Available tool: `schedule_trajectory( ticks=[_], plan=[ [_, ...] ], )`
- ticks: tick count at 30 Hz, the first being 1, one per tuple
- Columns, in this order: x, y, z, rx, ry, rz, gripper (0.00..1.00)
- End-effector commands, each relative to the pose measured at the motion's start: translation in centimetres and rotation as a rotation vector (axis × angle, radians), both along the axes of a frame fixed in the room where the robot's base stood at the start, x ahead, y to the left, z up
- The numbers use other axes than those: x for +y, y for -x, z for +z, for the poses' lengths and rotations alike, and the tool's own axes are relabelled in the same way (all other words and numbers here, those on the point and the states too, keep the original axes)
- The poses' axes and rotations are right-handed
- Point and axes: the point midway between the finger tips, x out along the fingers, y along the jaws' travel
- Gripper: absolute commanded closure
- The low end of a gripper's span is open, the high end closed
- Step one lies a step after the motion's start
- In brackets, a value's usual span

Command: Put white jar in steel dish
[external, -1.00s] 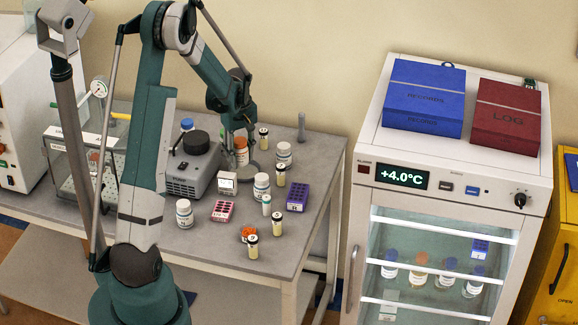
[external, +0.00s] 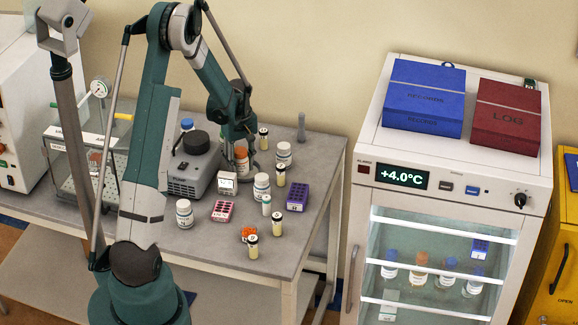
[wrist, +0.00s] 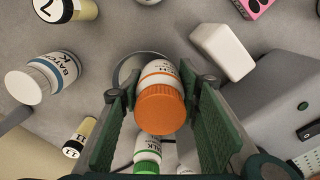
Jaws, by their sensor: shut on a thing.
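The white jar with an orange lid (wrist: 160,108) is upright between the fingers of my gripper (wrist: 158,115), which is shut on it. In the external view, the jar (external: 242,165) shows below my gripper, beside the grey centrifuge. The steel dish (wrist: 124,72) shows as a round rim past the jar in the wrist view, partly hidden by the jar and the fingers. The jar overlaps the dish there; I cannot tell whether its base touches the dish.
A BATCH-labelled jar (wrist: 44,79), a number 7 vial (wrist: 68,8) and a number 11 vial (wrist: 79,137) stand nearby. A white box (wrist: 223,51) and the centrifuge (external: 192,170) are close on the other side. A green-capped bottle (wrist: 147,155) shows near the gripper.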

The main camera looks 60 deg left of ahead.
Motion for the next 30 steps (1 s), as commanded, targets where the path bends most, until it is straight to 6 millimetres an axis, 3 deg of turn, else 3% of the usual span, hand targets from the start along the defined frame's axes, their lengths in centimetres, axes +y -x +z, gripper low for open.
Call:
schedule_trajectory(
  ticks=[16,17,20,30],
  plan=[
    [0.00,-0.01,-0.73,0.000,0.000,0.000,0.80],
    [0.00,-0.01,-0.73,0.000,0.000,0.000,0.66],
    [0.00,-0.01,-0.63,0.000,0.000,0.000,0.52],
    [0.00,0.00,-0.60,0.000,0.000,0.000,0.52]
  ],
)
